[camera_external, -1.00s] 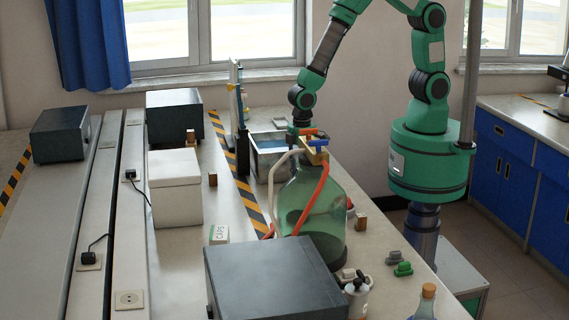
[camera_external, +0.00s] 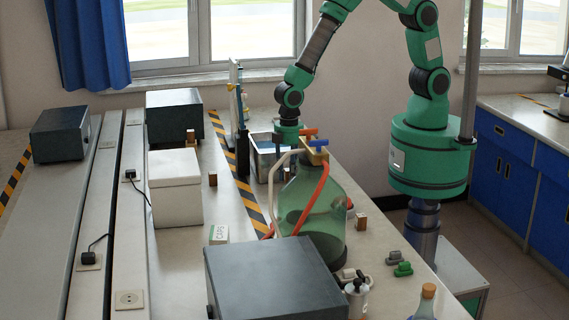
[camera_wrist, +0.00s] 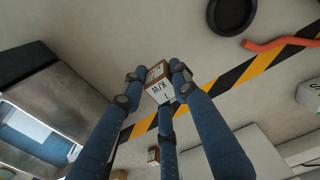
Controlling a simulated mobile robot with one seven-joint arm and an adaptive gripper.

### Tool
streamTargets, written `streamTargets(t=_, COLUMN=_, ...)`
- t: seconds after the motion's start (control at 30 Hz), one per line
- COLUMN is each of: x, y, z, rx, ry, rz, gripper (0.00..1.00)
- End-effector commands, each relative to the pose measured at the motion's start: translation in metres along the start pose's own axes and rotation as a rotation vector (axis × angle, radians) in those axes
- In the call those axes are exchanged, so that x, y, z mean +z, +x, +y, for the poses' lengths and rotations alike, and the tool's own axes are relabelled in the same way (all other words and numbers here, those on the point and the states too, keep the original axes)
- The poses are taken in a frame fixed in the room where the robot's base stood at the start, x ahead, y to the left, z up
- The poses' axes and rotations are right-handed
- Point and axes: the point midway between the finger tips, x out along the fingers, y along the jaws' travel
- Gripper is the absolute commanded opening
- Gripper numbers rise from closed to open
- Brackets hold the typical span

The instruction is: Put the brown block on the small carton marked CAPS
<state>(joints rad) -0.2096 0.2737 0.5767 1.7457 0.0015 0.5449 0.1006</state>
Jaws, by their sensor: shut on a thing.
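My gripper (camera_wrist: 157,88) has three blue fingers closed around a small brown block (camera_wrist: 157,67) with a lettered white face, seen in the wrist view. In the external view my gripper (camera_external: 287,134) is beyond the bottle's neck, near the metal tank; I cannot clearly make out the block there. The small white and green carton marked CAPS (camera_external: 219,234) stands on the bench, left of the bottle and nearer the camera. At the wrist view's right edge a pale box with a partly visible letter (camera_wrist: 311,95) may be this carton. Nothing shows on the carton's top.
A large green glass bottle (camera_external: 318,215) with a red hose (camera_external: 322,190) stands between my gripper and the near bench. A dark grey box (camera_external: 270,275), a white box (camera_external: 175,190) and the metal tank (camera_external: 265,160) are around. Other brown blocks (camera_external: 213,180) stand on the bench.

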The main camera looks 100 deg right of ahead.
Motion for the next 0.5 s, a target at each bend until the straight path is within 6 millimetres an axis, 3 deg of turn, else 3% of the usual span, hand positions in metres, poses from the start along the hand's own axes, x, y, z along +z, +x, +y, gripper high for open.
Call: streamTargets(t=0.5, x=-0.079, y=-0.025, z=-0.068, rx=-0.002, ry=0.000, rz=0.002, gripper=0.02)
